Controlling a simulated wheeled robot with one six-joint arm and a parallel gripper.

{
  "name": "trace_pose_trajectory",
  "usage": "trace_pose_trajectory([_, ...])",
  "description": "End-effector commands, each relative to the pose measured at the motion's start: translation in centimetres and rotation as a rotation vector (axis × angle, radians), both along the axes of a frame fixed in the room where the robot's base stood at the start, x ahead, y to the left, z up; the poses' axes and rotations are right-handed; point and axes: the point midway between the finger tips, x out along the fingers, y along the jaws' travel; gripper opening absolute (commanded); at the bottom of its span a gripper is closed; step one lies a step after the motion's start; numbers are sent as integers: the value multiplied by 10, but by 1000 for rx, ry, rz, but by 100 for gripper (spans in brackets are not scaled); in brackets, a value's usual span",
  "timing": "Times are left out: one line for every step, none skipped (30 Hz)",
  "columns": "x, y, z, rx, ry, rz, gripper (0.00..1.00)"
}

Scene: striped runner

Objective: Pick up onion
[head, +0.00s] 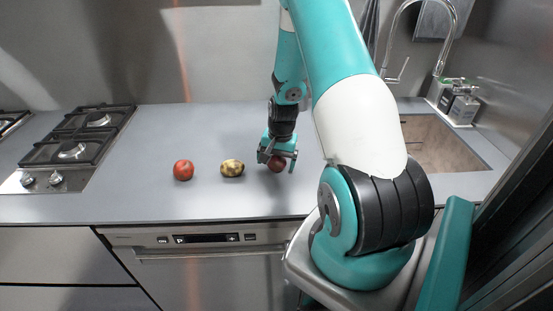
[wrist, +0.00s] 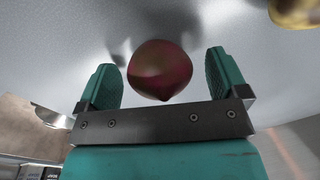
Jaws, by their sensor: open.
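The onion (head: 277,164) is dark red and round and rests on the grey counter, right of a yellowish potato-like item. My gripper (head: 277,160) points down at the onion from above, and its fingers hide part of it. In the wrist view the onion (wrist: 160,70) lies between the two teal fingers of my gripper (wrist: 164,78). The fingers are open, with a visible gap on each side of the onion.
A yellow-brown potato-like item (head: 232,168) lies just left of the gripper, and a red tomato-like item (head: 183,170) farther left. A gas hob (head: 75,148) is at the left, a sink (head: 440,145) at the right. The counter (head: 130,200) is otherwise clear in front.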

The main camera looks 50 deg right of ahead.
Motion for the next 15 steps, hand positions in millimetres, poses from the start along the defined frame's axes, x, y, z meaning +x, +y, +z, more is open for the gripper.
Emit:
trace_pose_trajectory([0, 0, -3, 0, 0, 0, 92])
trace_pose_trajectory([0, 0, -5, 0, 0, 0, 92])
trace_pose_trajectory([0, 0, -6, 0, 0, 0, 92])
trace_pose_trajectory([1, 0, -6, -1, 0, 0, 92])
trace_pose_trajectory([1, 0, -6, -1, 0, 0, 92])
trace_pose_trajectory([1, 0, -6, -1, 0, 0, 92])
trace_pose_trajectory([1, 0, -6, -1, 0, 0, 92])
trace_pose_trajectory([1, 0, -6, -1, 0, 0, 92])
trace_pose_trajectory([1, 0, -6, -1, 0, 0, 92])
trace_pose_trajectory([1, 0, -6, -1, 0, 0, 85])
trace_pose_trajectory([1, 0, -6, -1, 0, 0, 78])
trace_pose_trajectory([1, 0, -6, -1, 0, 0, 69])
trace_pose_trajectory([1, 0, -6, -1, 0, 0, 62])
trace_pose_trajectory([1, 0, -6, -1, 0, 0, 55])
trace_pose_trajectory([1, 0, -6, -1, 0, 0, 46])
